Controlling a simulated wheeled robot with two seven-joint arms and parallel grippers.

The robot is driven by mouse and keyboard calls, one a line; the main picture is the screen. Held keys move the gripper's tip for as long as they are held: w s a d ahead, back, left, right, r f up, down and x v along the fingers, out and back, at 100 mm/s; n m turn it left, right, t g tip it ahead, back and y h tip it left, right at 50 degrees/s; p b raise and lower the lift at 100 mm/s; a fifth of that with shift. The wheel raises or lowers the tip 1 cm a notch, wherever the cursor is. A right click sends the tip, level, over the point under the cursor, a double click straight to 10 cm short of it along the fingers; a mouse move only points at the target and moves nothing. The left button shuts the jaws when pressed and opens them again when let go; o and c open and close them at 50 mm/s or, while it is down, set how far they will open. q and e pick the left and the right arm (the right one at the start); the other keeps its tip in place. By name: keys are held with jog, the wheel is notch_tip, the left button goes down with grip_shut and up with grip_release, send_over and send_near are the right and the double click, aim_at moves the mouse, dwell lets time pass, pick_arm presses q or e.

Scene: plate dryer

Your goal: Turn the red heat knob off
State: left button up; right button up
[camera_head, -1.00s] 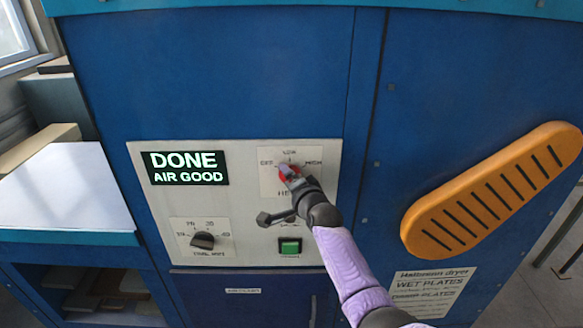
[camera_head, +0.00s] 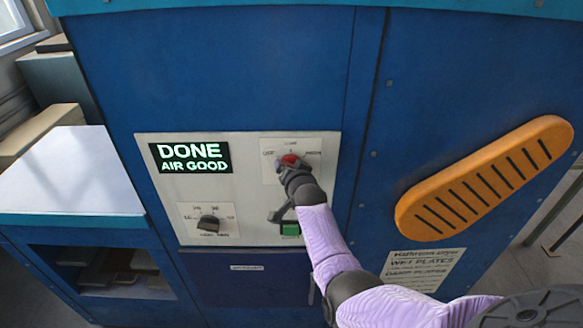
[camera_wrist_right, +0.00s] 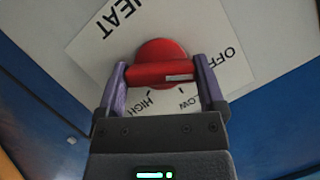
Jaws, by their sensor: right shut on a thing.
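The red heat knob (camera_head: 290,160) sits on a white label plate at the upper right of the control panel. It also shows in the right wrist view (camera_wrist_right: 160,50), with a raised grip bar across it. A pale mark lies near the bar's right end, which points between LOW and OFF, closer to OFF. My right gripper (camera_wrist_right: 162,76) is shut on the bar, with one purple finger at each end. In the head view my right gripper (camera_head: 291,170) partly covers the knob. My left gripper is not in view.
A lit display (camera_head: 190,158) reads DONE, AIR GOOD. A black timer knob (camera_head: 208,222) is at the panel's lower left. A green button (camera_head: 290,230) and a dark lever are close below my right wrist. An orange slotted handle (camera_head: 485,180) is at right.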

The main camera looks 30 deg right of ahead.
dwell(0.4)
jog(key=o, duration=1)
jog(key=shift+c, duration=0.2)
jog(key=shift+s, duration=0.1)
jog(key=p+v, duration=0.3)
jog(key=v, duration=0.6)
jog(key=shift+s+a, duration=0.15)
jog(key=shift+s, duration=0.15)
jog(key=shift+r, duration=0.2)
